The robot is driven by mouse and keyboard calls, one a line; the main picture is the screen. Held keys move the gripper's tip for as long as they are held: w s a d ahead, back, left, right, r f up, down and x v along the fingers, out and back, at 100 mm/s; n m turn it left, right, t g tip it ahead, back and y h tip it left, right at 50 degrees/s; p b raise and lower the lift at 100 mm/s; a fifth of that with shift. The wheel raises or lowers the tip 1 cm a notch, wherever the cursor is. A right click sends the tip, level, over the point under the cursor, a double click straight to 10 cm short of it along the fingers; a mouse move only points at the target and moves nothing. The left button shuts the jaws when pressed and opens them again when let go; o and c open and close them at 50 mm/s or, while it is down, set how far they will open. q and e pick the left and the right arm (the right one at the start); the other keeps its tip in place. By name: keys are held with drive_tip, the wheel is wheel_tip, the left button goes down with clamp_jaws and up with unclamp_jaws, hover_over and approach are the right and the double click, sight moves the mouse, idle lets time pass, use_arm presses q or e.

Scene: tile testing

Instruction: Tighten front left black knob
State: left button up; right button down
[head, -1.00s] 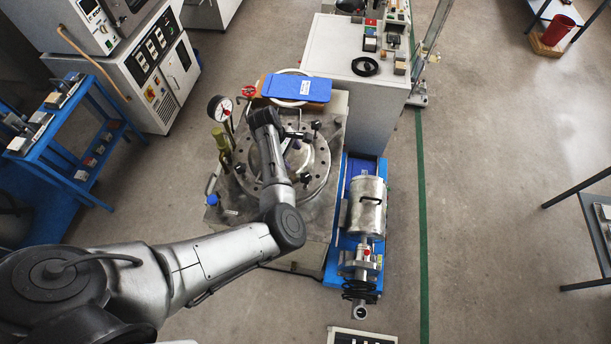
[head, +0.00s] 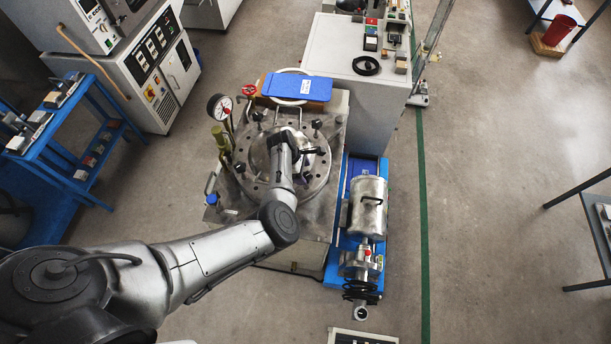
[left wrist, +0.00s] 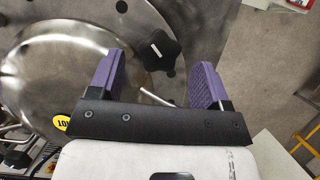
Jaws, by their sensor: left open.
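A round metal lid with several black knobs around its rim sits on the vessel (head: 322,205). The front left black knob (head: 239,167) stands on the lid's left front side in the head view, clear of my arm. My left gripper (head: 302,158) is over the lid's right half, partly hidden by my wrist. In the left wrist view, its purple fingers (left wrist: 160,64) are open and empty. A black knob (left wrist: 157,50) appears just beyond the gap between the fingertips, apart from them; I cannot tell which knob it is.
A pressure gauge (head: 219,106) and a red valve wheel (head: 249,90) stand at the vessel's left back. A blue folder (head: 297,88) lies behind the lid. A metal cylinder unit (head: 367,208) stands to the right.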

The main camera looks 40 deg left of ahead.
sight(305, 175)
use_arm(q)
drive_tip(key=shift+x, duration=1.5)
drive_tip(key=shift+c, duration=1.2)
drive_tip(key=c, duration=0.7)
